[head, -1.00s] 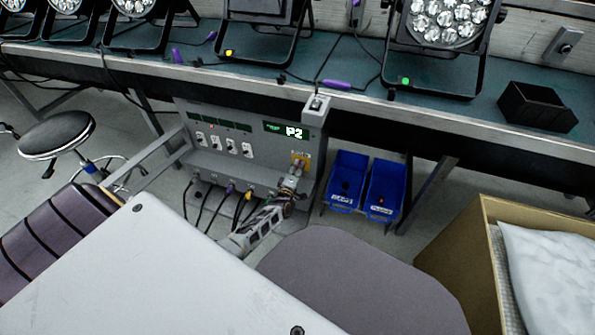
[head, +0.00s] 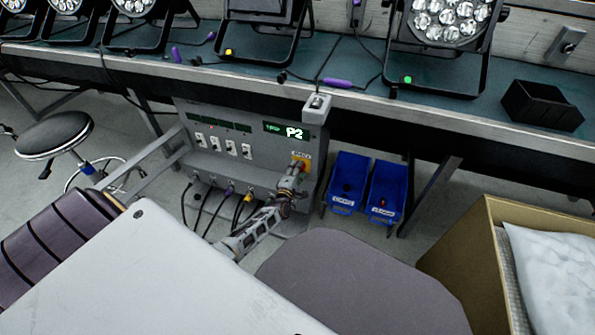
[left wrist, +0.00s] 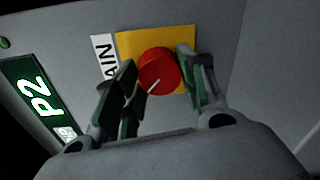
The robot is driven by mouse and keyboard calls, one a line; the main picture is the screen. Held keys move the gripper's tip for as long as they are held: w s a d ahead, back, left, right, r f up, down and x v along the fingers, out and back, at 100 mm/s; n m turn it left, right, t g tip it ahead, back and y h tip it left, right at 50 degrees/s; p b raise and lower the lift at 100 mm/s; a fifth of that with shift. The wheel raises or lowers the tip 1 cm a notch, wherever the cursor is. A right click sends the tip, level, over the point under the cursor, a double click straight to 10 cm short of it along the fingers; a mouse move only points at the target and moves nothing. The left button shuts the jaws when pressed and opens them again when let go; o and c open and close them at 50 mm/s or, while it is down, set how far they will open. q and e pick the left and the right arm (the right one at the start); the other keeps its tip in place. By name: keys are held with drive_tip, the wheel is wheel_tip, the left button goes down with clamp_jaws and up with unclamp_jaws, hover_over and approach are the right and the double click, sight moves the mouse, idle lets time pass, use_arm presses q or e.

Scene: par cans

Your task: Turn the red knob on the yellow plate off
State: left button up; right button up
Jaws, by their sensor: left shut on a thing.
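The yellow plate (left wrist: 127,45) is on the grey panel's face, beside a white label ending in "AIN". The red knob (left wrist: 160,67) sits on it, its white pointer line slanting to the lower left in the left wrist view. My left gripper (left wrist: 158,80) is shut on the knob, one finger on each side. In the head view the left gripper (head: 296,171) is at the panel's right end and mostly covers the knob; the top of the yellow plate (head: 301,156) shows above it. My right gripper is not in view.
The grey control box (head: 240,172) has switches, a lit "P2" display (head: 294,132) and cables below. A workbench with stage lights runs above. A stool (head: 55,135) stands left; an open cardboard box (head: 458,250) is at right.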

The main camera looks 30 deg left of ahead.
use_arm(q)
drive_tip(key=o, duration=1)
drive_tip(key=shift+o, duration=0.2)
drive_tip(key=v, duration=1.2)
drive_tip(key=shift+d, duration=0.1)
idle(0.4)
